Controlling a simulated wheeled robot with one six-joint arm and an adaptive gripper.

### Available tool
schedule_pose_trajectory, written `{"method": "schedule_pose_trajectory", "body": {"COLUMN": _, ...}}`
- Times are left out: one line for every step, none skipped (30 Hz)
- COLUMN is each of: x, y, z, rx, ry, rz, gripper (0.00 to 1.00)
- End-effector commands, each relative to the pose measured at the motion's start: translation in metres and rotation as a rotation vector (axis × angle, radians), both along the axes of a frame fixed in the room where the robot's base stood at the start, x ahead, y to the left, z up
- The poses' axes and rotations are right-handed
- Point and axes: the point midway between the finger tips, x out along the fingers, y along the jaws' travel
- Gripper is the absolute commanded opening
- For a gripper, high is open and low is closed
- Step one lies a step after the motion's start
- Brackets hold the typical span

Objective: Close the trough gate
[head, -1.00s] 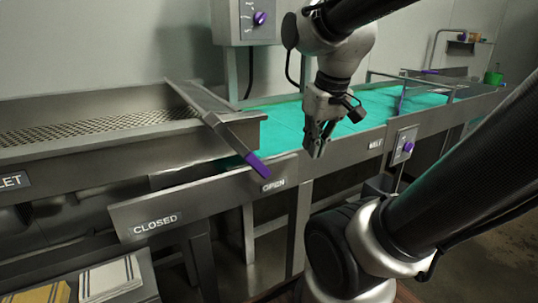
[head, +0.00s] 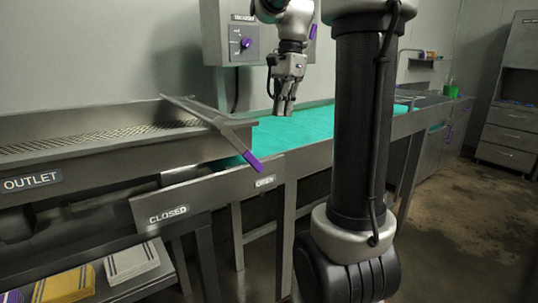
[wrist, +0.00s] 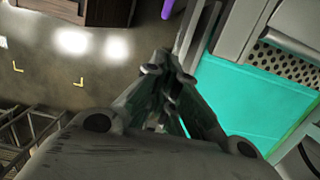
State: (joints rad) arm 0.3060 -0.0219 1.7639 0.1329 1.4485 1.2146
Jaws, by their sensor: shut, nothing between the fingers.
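The trough gate is a long metal bar (head: 208,118) with a purple handle end (head: 253,161). It lies aslant across the trough, its purple end beside the OPEN label (head: 265,181). The CLOSED label (head: 169,213) is further left on the same front plate. My gripper (head: 284,112) is shut and empty, above the teal belt, to the right of the gate and apart from it. In the wrist view my gripper (wrist: 168,62) points down with its fingertips together, and the purple handle end (wrist: 168,8) shows at the top edge.
The teal belt (head: 310,124) runs to the back right. A control box (head: 243,42) with a purple knob hangs on the wall behind. The perforated outlet trough (head: 90,134) is on the left. Folded cloths (head: 130,262) lie on a lower shelf at front left.

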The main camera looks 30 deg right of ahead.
Motion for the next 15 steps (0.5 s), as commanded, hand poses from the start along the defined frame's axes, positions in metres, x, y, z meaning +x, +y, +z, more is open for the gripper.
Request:
{"method": "schedule_pose_trajectory", "body": {"x": 0.000, "y": 0.000, "z": 0.000, "rx": 0.000, "ry": 0.000, "rz": 0.001, "gripper": 0.00}}
{"method": "schedule_pose_trajectory", "body": {"x": 0.000, "y": 0.000, "z": 0.000, "rx": 0.000, "ry": 0.000, "rz": 0.001, "gripper": 0.00}}
{"method": "schedule_pose_trajectory", "body": {"x": 0.000, "y": 0.000, "z": 0.000, "rx": 0.000, "ry": 0.000, "rz": 0.001, "gripper": 0.00}}
{"method": "schedule_pose_trajectory", "body": {"x": 0.000, "y": 0.000, "z": 0.000, "rx": 0.000, "ry": 0.000, "rz": 0.002, "gripper": 0.00}}
{"method": "schedule_pose_trajectory", "body": {"x": 0.000, "y": 0.000, "z": 0.000, "rx": -0.001, "ry": 0.000, "rz": 0.002, "gripper": 0.00}}
{"method": "schedule_pose_trajectory", "body": {"x": 0.000, "y": 0.000, "z": -0.001, "rx": -0.001, "ry": 0.000, "rz": 0.002, "gripper": 0.00}}
{"method": "schedule_pose_trajectory", "body": {"x": 0.000, "y": 0.000, "z": -0.001, "rx": 0.000, "ry": 0.000, "rz": 0.002, "gripper": 0.00}}
{"method": "schedule_pose_trajectory", "body": {"x": 0.000, "y": 0.000, "z": -0.002, "rx": 0.000, "ry": 0.000, "rz": 0.002, "gripper": 0.00}}
{"method": "schedule_pose_trajectory", "body": {"x": 0.000, "y": 0.001, "z": -0.005, "rx": 0.000, "ry": 0.001, "rz": 0.003, "gripper": 0.00}}
{"method": "schedule_pose_trajectory", "body": {"x": 0.000, "y": 0.001, "z": -0.008, "rx": 0.000, "ry": 0.001, "rz": 0.003, "gripper": 0.00}}
{"method": "schedule_pose_trajectory", "body": {"x": 0.000, "y": 0.002, "z": -0.011, "rx": 0.000, "ry": 0.002, "rz": 0.003, "gripper": 0.00}}
{"method": "schedule_pose_trajectory", "body": {"x": 0.000, "y": 0.002, "z": -0.016, "rx": 0.000, "ry": 0.002, "rz": 0.003, "gripper": 0.00}}
{"method": "schedule_pose_trajectory", "body": {"x": -0.001, "y": 0.003, "z": -0.021, "rx": 0.001, "ry": 0.003, "rz": 0.003, "gripper": 0.00}}
{"method": "schedule_pose_trajectory", "body": {"x": -0.001, "y": 0.004, "z": -0.026, "rx": 0.001, "ry": 0.003, "rz": 0.003, "gripper": 0.00}}
{"method": "schedule_pose_trajectory", "body": {"x": -0.001, "y": 0.005, "z": -0.034, "rx": 0.001, "ry": 0.003, "rz": 0.003, "gripper": 0.00}}
